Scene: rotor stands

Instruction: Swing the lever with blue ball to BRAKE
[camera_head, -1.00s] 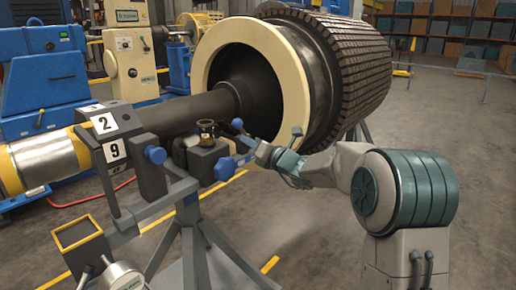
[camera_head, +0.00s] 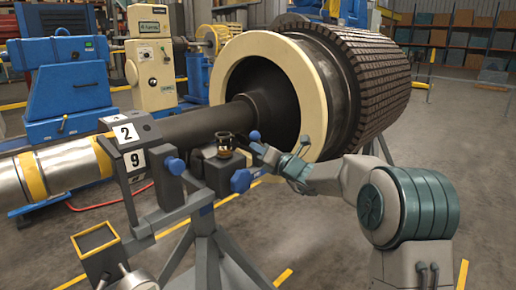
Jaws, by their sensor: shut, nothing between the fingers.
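A lever's small blue ball (camera_head: 255,135) stands at the right of the dark stand head (camera_head: 218,170), in front of the big rotor's ring. My gripper (camera_head: 262,151) reaches in from the right, its tip just below and right of the ball. It looks shut, with nothing seen in it. Contact with the ball or lever cannot be told at this size. The lever's rod is mostly hidden or too small to make out. No BRAKE marking is readable.
A blue handle (camera_head: 241,180) sits just below my gripper, and a blue knob (camera_head: 175,166) is farther left. The rotor (camera_head: 352,75) fills the space behind. Floor in front right of the stand is clear.

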